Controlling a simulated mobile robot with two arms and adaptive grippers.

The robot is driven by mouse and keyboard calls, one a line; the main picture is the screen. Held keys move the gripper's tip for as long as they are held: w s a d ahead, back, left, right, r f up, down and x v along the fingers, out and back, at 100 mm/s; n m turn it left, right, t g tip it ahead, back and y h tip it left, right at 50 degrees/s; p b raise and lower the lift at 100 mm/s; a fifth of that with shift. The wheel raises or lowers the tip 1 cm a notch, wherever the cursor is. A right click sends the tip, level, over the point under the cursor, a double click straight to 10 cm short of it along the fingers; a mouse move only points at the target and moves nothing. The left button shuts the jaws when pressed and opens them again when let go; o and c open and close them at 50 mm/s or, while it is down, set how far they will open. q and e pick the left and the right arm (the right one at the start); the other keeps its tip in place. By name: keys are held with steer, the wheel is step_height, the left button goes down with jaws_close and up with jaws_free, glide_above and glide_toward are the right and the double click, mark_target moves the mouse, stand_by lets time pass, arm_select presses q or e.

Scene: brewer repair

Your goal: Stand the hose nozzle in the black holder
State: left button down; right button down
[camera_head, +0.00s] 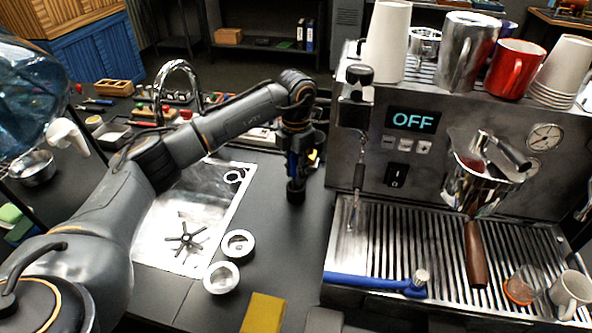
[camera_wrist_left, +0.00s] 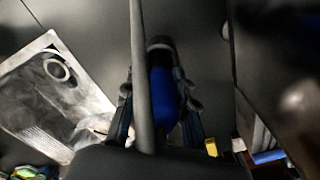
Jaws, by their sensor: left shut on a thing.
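My left gripper (camera_head: 298,160) points down over the dark counter between the sink and the espresso machine. It is shut on a slim blue piece, which I take to be the hose nozzle (camera_head: 292,166). In the left wrist view, the blue nozzle (camera_wrist_left: 165,98) sits between the two fingers (camera_wrist_left: 158,108). A short black cylinder (camera_head: 296,191) is directly below the fingers, perhaps the black holder. Its dark round rim also shows in the wrist view (camera_wrist_left: 160,43). I cannot tell whether the nozzle is inside it or only above it. My right gripper is not in view.
The espresso machine (camera_head: 450,150) stands close on the right, its steam wand (camera_head: 356,195) near my gripper. A blue-handled tool (camera_head: 375,285) lies on its drip tray. The sink (camera_head: 185,225) and faucet (camera_head: 178,75) are left. White round cups (camera_head: 222,277) and a yellow block (camera_head: 263,313) are in front.

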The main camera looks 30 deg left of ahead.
arm_select(q)
steer(key=shift+f, duration=0.45)
stand_by(0.4)
steer(key=shift+c, duration=2.3)
jaws_free()
steer(key=shift+r, duration=0.1)
steer(key=shift+r+p, duration=2)
steer(key=shift+r, duration=1.45)
steer(key=shift+f, duration=0.1)
